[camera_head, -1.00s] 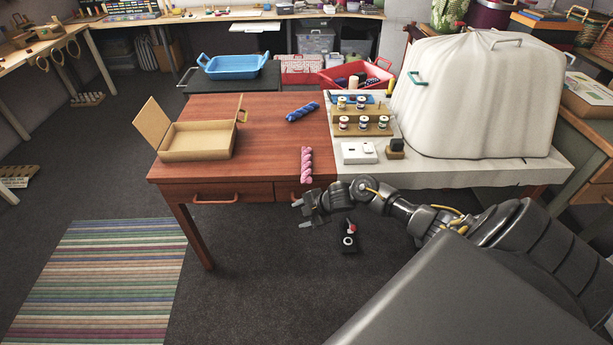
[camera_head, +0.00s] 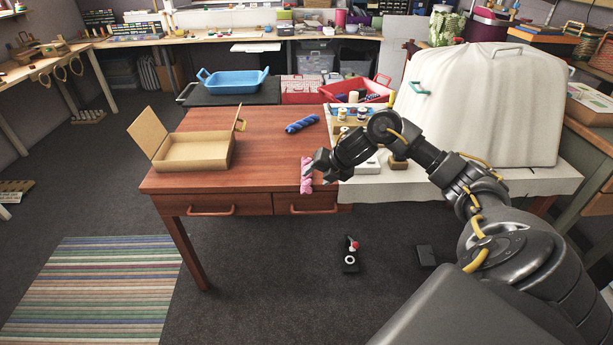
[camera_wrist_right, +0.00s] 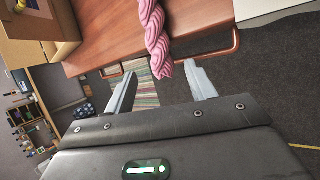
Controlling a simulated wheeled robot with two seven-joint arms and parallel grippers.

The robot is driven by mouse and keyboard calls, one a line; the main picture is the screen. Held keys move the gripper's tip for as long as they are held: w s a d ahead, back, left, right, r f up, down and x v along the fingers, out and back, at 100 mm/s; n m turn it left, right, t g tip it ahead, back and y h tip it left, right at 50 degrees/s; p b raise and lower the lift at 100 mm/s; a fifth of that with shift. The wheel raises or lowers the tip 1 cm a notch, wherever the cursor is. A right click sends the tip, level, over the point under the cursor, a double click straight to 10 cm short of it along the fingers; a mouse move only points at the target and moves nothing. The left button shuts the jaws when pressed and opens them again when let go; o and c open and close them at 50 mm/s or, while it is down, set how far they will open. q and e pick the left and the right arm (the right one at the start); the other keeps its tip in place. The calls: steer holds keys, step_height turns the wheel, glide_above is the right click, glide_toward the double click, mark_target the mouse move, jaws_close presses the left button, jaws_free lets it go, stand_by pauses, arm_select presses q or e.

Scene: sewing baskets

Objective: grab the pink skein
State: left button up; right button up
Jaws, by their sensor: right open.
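The pink skein (camera_head: 306,182) lies on the red-brown table near its front edge, left of the white cloth, partly covered by my right gripper in the head view. My right gripper (camera_head: 309,172) is over the skein. In the right wrist view the gripper (camera_wrist_right: 160,85) is open, with its two pale fingers apart. The twisted pink skein (camera_wrist_right: 157,40) reaches down to the gap between the fingertips; nothing shows as gripped. I cannot tell whether a finger touches it. My left gripper is not in view.
A blue skein (camera_head: 302,123) lies farther back on the table (camera_head: 260,140). An open cardboard box (camera_head: 195,152) stands at the left. Thread spools on a wooden rack (camera_head: 342,129) and a large white covered shape (camera_head: 480,105) stand at the right. The middle of the table is clear.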

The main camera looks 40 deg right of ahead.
mark_target(309, 182)
steer(key=shift+w+f, duration=0.2)
steer(key=shift+f, duration=0.1)
steer(key=x, duration=0.4)
steer(key=shift+w+f, duration=0.2)
steer(key=shift+f, duration=0.1)
steer(key=shift+w+f, duration=0.15)
steer(key=shift+f, duration=0.05)
steer(key=shift+a, duration=0.1)
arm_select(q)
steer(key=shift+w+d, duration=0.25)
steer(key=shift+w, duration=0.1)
arm_select(e)
steer(key=c, duration=1)
steer(key=shift+r, duration=0.15)
steer(key=shift+c, duration=0.2)
